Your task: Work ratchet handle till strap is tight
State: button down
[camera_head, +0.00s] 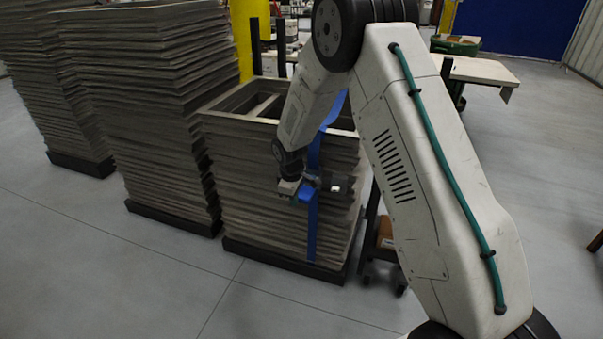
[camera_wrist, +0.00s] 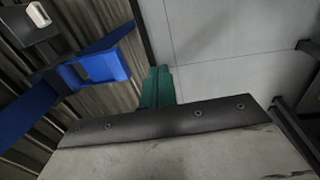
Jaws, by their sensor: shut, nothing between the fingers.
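A blue strap (camera_head: 313,232) runs down the front of the nearest stack of grey frames (camera_head: 240,200). A blue ratchet handle (camera_head: 307,192) sits on the strap partway up the stack. In the wrist view the handle (camera_wrist: 118,63) is a blue open frame, with the strap (camera_wrist: 25,112) running off to its left. My gripper (camera_head: 291,187) is at the front of the stack, close by the handle. Its green fingers (camera_wrist: 157,86) are shut and empty, just beside the handle. Whether they touch it cannot be told. Much of the ratchet is hidden.
A dark block with a pale end (camera_head: 338,187) is at the stack's front; it also shows in the wrist view (camera_wrist: 35,20). Taller stacks (camera_head: 140,110) stand to the left. A dark cart (camera_head: 383,245) is close on the right. The floor (camera_head: 130,270) in front is clear.

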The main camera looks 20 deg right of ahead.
jog(key=s+d+r+m, duration=0.1)
jog(key=s+r+m, duration=0.2)
jog(key=s+r, duration=0.8)
jog(key=s+d+r+m, duration=0.15)
jog(key=s+r, duration=0.45)
jog(key=r, duration=0.9)
jog(key=s+r+m, duration=0.2)
jog(key=s+r, duration=0.1)
jog(key=s, duration=0.9)
jog(key=s+a+r+m, duration=0.1)
jog(key=s+r+m, duration=0.2)
jog(key=s, duration=1)
jog(key=shift+s+a+y, duration=0.2)
jog(key=shift+y, duration=0.2)
